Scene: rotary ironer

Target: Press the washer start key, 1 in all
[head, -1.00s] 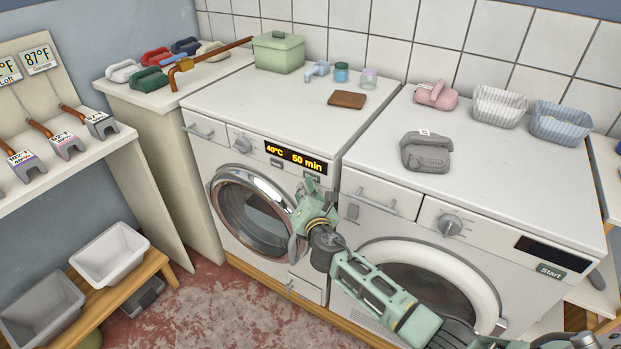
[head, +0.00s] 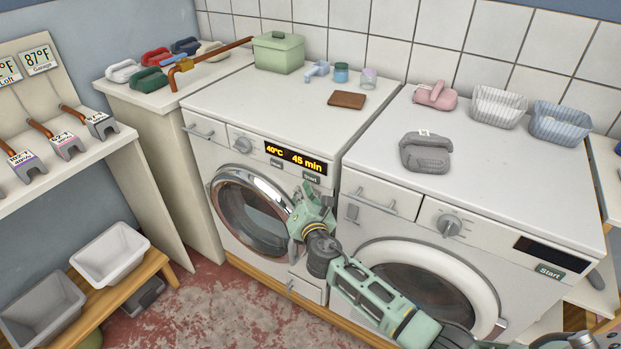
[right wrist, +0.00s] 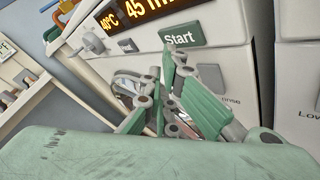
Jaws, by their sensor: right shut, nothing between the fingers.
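The washer (head: 215,150) is the left white machine, with a round chrome-rimmed door. Its lit display (head: 295,158) reads 40°C and 45 min. The washer's start key (head: 311,178), a dark key marked "Start", sits under the display's right end. It also shows large in the right wrist view (right wrist: 182,37). My right gripper (head: 307,188) is shut and empty, its tips just below the start key. In the right wrist view the fingertips (right wrist: 172,58) point up at the key's lower edge; I cannot tell whether they touch it. My left gripper is not in view.
A second machine (head: 480,225) stands at the right with its own Start key (head: 549,271) and a dark display. A second small key (head: 275,163) sits under the washer display's left end. A grey key (right wrist: 211,76) lies right of my fingers.

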